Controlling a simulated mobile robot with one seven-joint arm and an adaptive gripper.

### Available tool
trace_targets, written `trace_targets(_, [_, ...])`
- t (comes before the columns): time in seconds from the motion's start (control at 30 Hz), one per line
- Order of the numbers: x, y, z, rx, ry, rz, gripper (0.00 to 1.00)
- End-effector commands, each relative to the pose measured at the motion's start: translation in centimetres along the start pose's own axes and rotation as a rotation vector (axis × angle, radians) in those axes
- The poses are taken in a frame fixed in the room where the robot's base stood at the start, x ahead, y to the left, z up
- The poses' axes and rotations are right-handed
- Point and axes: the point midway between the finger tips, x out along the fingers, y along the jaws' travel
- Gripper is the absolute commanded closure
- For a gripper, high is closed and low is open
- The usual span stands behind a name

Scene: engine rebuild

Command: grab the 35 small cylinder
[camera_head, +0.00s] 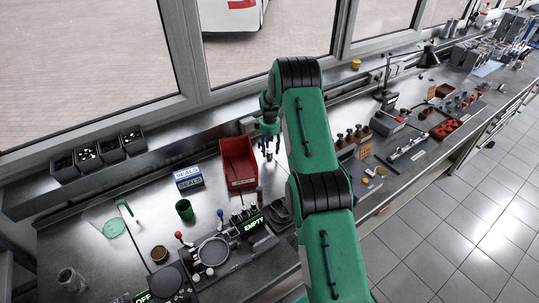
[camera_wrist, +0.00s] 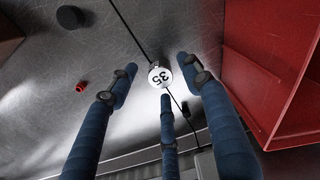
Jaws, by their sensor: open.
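The small cylinder marked 35 (camera_wrist: 160,77) shows in the wrist view as a white round top with the number on it. It stands between the spread fingers of my gripper (camera_wrist: 152,88), and I cannot tell whether any finger touches it. My gripper is open, with blue fingers around the cylinder on several sides. In the head view my gripper (camera_head: 268,148) points down over the bench, just right of the red bin. The cylinder cannot be made out clearly in the head view.
The red bin (camera_head: 238,162) stands close beside my gripper; its wall (camera_wrist: 262,95) fills the right of the wrist view. A small red part (camera_wrist: 81,86) and a dark round piece (camera_wrist: 70,17) lie to the left. A SEALS box (camera_head: 188,178) and a green cup (camera_head: 184,209) stand further left.

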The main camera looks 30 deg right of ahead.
Motion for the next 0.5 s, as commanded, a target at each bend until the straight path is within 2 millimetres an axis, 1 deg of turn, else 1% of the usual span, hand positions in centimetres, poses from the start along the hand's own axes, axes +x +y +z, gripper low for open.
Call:
trace_targets(0.03, [0.6, 0.0, 0.0, 0.0, -0.001, -0.001, 0.51])
trace_targets(0.2, [1.7, 0.0, 0.0, 0.0, -0.001, -0.001, 0.51])
trace_targets(0.5, [2.0, 0.0, 0.0, 0.0, 0.0, 0.0, 0.51])
